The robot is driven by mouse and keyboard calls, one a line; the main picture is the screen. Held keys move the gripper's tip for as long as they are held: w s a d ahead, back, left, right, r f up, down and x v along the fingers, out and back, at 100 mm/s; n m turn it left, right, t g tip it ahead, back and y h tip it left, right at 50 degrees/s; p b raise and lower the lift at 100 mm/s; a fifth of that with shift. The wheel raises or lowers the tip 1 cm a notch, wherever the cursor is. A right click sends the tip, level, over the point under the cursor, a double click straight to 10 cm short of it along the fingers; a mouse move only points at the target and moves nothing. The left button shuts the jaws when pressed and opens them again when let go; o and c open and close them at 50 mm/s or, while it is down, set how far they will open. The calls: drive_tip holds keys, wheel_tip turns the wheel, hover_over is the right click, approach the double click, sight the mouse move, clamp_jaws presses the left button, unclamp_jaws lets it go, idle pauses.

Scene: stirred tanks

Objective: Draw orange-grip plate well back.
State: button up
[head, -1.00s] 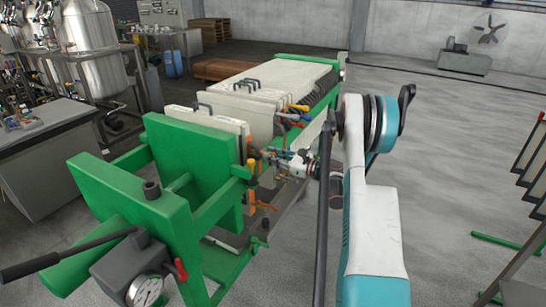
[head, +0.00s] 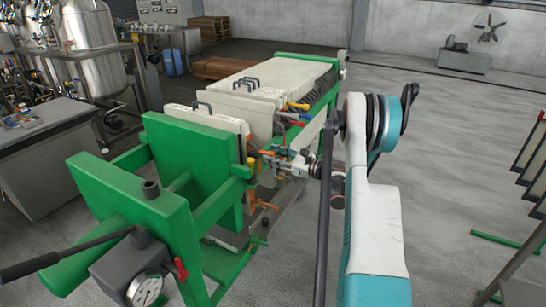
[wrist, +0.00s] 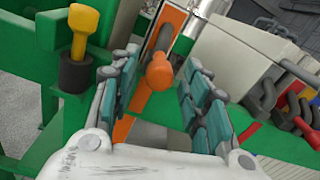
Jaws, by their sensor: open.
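The orange grip (wrist: 158,70) is a rounded knob in the middle of the wrist view, in front of an upright orange strip on a plate edge. My gripper (wrist: 161,62) is open, one teal-padded finger on each side of the grip. Whether either pad touches it I cannot tell. In the head view my gripper (head: 279,160) is at the right side of the green plate press, beside the gap between plates. The grip's plate is hard to single out there; white plates (head: 225,122) with dark top handles stand near the green pressing plate.
The main pack of white plates (head: 290,78) stands further back, with yellow, red and blue grips on its side. A yellow-topped knob (wrist: 83,35) on the green frame is close left of my fingers. Green rails (head: 218,180) border the work. Open floor lies to the right.

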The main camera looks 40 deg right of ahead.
drive_tip(key=v, duration=1.1)
drive_tip(key=shift+s, duration=0.1)
